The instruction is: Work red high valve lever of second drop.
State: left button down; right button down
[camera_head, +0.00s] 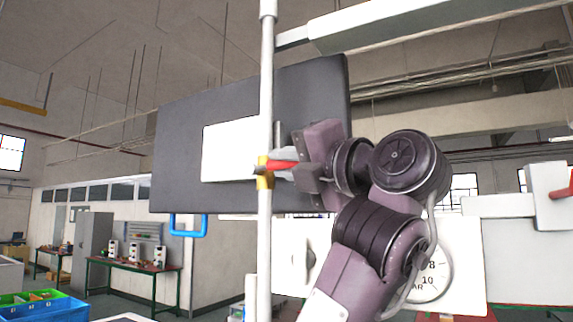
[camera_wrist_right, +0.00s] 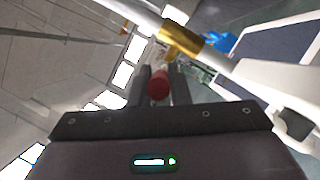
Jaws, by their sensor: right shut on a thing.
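The red valve lever (camera_head: 283,165) sticks out to the right from a brass valve body (camera_head: 264,172) on a white vertical pipe (camera_head: 265,240). My right gripper (camera_head: 298,171) comes in from the right and is shut on the lever, partly hiding it. In the right wrist view, the red lever end (camera_wrist_right: 158,84) sits between the two dark fingers (camera_wrist_right: 160,88). The brass valve body (camera_wrist_right: 181,42) and the white pipe (camera_wrist_right: 140,17) lie just beyond them. My left gripper is not in view.
A large dark panel (camera_head: 180,150) with a white plate stands behind the pipe. A blue handle (camera_head: 188,232) hangs below it. A pressure gauge (camera_head: 430,275) sits at the lower right, and another red lever (camera_head: 562,192) is at the far right. Workbenches stand far left.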

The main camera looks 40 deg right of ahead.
jog(key=shift+r+g, duration=0.5)
jog(key=shift+g, duration=0.2)
jog(key=r+n+g+b, duration=0.1)
jog(key=g+b, duration=0.1)
jog(key=b, duration=0.4)
jog(key=shift+w+g+b, duration=0.1)
jog(key=shift+g+b, duration=0.2)
jog(key=shift+b, duration=0.05)
jog(key=shift+w+r+h+b, duration=0.1)
jog(key=shift+r+h+b, duration=0.2)
jog(key=shift+b, duration=0.05)
jog(key=shift+w+a+r+n+g+b, duration=0.15)
jog(key=shift+r+n+g+b, duration=0.1)
jog(key=shift+r+g, duration=0.25)
jog(key=shift+w+a+r+n+g+b, duration=0.15)
jog(key=shift+r+n+g, duration=0.1)
jog(key=shift+g, duration=0.35)
jog(key=shift+d, duration=0.1)
jog(key=c, duration=1.4)
grip_release()
jog(key=shift+w, duration=0.15)
jog(key=shift+o, duration=0.2)
